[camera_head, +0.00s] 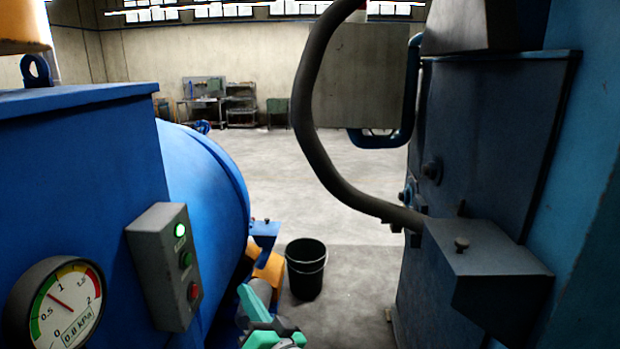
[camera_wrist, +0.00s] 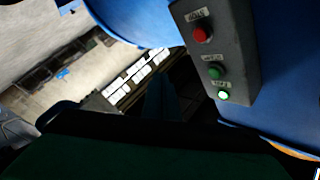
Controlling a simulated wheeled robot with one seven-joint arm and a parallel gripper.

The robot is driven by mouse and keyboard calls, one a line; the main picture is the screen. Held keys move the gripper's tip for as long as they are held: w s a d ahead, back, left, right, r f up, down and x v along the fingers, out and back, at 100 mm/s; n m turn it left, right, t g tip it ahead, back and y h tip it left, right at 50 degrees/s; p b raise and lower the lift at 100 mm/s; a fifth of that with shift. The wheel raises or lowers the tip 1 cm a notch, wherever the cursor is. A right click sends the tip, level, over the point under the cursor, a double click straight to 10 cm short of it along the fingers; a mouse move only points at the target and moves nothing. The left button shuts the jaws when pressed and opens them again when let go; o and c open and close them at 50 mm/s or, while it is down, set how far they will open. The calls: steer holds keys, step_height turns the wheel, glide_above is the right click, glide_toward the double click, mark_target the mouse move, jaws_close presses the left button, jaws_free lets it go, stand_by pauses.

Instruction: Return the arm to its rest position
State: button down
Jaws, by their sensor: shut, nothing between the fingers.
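My gripper (camera_wrist: 165,100) shows as a dark, shut shape at the lower middle of the wrist view, with nothing seen between its fingers. Teal and grey parts of my arm (camera_head: 262,325) show at the bottom middle of the head view, low beside the blue drum machine (camera_head: 205,180). The grey control box (camera_head: 160,265) on the machine has a lit green button on top, a dark green one and a red one. The box also shows in the wrist view (camera_wrist: 235,60), turned over, right of my gripper and apart from it.
A pressure gauge (camera_head: 57,308) is at the lower left. A black bucket (camera_head: 305,272) stands on the floor ahead. A dark blue cabinet (camera_head: 490,150) with a thick hose (camera_head: 318,150) closes off the right. Open floor (camera_head: 270,170) lies beyond, with workbenches at the back.

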steer(key=s+d+f+m+h, duration=0.1)
steer(key=s+d+f+h, duration=0.35)
steer(key=s+f, duration=0.55)
steer(key=s+d+f+m+h, duration=0.25)
steer(key=s+d+f, duration=0.35)
steer(key=f, duration=0.7)
steer(key=s+d+f+n+h, duration=0.1)
steer(key=s+d+n+h, duration=0.1)
steer(key=s, duration=1.1)
steer(key=s+d+f+n+h, duration=0.2)
steer(key=s, duration=1.2)
steer(key=shift+s, duration=0.2)
steer(key=shift+d, duration=0.1)
